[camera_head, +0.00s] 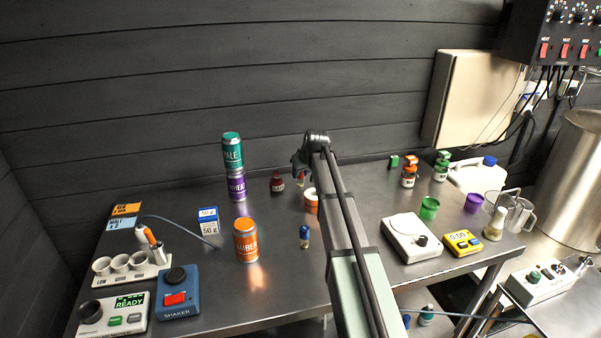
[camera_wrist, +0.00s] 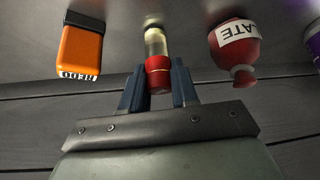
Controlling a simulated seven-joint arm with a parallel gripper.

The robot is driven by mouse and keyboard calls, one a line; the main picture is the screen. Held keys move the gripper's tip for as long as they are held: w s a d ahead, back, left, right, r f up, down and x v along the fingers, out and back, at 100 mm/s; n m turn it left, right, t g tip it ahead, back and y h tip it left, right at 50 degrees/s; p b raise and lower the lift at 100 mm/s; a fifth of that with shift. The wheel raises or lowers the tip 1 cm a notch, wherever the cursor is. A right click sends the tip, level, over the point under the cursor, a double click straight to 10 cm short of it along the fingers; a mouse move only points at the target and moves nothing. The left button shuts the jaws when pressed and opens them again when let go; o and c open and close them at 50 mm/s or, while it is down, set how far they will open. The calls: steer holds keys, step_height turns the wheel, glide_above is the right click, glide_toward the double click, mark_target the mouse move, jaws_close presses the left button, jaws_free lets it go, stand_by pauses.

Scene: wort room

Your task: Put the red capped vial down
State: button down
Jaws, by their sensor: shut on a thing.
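The red capped vial (camera_wrist: 157,52) has a clear body with pale yellow contents and a red cap. In the wrist view it sits between the two blue fingers of my gripper (camera_wrist: 158,88), which is shut on it near the cap. Its base points to the steel table; I cannot tell whether it touches. In the head view my gripper (camera_head: 299,168) is over the back middle of the table, partly hidden by my arm, and a bit of the vial (camera_head: 300,181) shows below it.
In the wrist view, an orange box-like container (camera_wrist: 82,47) and a red labelled bottle (camera_wrist: 235,48) flank the vial. A blue capped vial (camera_head: 304,237) and an orange can (camera_head: 246,241) stand nearer the front. The steel table (camera_head: 285,290) is bare at the front middle.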

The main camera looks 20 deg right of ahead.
steer(key=c, duration=0.9)
jaws_free()
steer(key=shift+o, duration=0.2)
steer(key=v, duration=1.2)
steer(key=shift+r, duration=0.1)
